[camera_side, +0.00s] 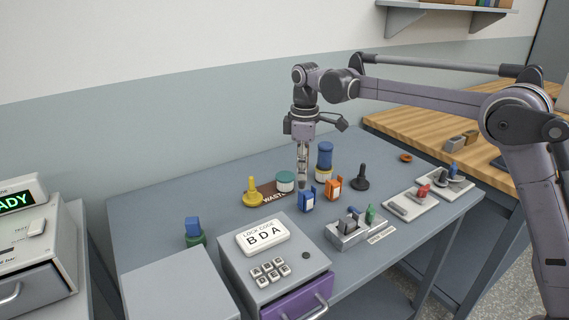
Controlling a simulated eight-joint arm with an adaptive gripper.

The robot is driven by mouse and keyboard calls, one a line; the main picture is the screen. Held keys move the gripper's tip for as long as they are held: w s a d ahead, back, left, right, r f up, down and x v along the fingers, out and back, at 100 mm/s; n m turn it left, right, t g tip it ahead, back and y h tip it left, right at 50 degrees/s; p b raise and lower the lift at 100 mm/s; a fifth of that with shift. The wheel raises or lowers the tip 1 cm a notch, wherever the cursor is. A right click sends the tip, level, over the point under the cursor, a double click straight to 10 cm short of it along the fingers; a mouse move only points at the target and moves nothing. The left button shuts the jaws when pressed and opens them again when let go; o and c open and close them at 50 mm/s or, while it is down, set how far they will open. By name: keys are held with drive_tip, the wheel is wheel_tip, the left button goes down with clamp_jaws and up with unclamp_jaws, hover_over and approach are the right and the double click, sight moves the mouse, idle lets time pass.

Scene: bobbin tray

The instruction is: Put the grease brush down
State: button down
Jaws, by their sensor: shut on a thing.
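My gripper (302,180) points straight down over the back middle of the grey table, with its fingers closed together. It is shut on a slim greyish piece at the fingertips, which I take to be the grease brush; the fingers hide most of it. The tips are just above and behind a blue box-shaped container (307,202). I cannot tell whether the held piece touches anything.
Close by are a white jar with green lid (286,181), a blue cylinder (325,156), an orange container (333,188), a yellow knobbed piece (252,193) and a black one (360,179). A metal tray (343,240) stands in front. The table's back left is clear.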

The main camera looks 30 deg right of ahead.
drive_tip(key=s+d, duration=0.7)
drive_tip(key=d, duration=0.1)
drive_tip(key=shift+m, duration=0.4)
drive_tip(key=shift+w+a+f, duration=0.6)
drive_tip(key=shift+a+f, duration=1.05)
drive_tip(key=shift+f, duration=0.2)
drive_tip(key=shift+w+a+f, duration=0.55)
drive_tip(key=shift+a+f, duration=1.05)
drive_tip(key=shift+f, duration=0.3)
drive_tip(key=shift+w+a+f, duration=0.6)
drive_tip(key=shift+a+f, duration=1.05)
drive_tip(key=shift+f, duration=0.2)
drive_tip(key=c, duration=1.1)
unclamp_jaws()
drive_tip(key=shift+f, duration=0.15)
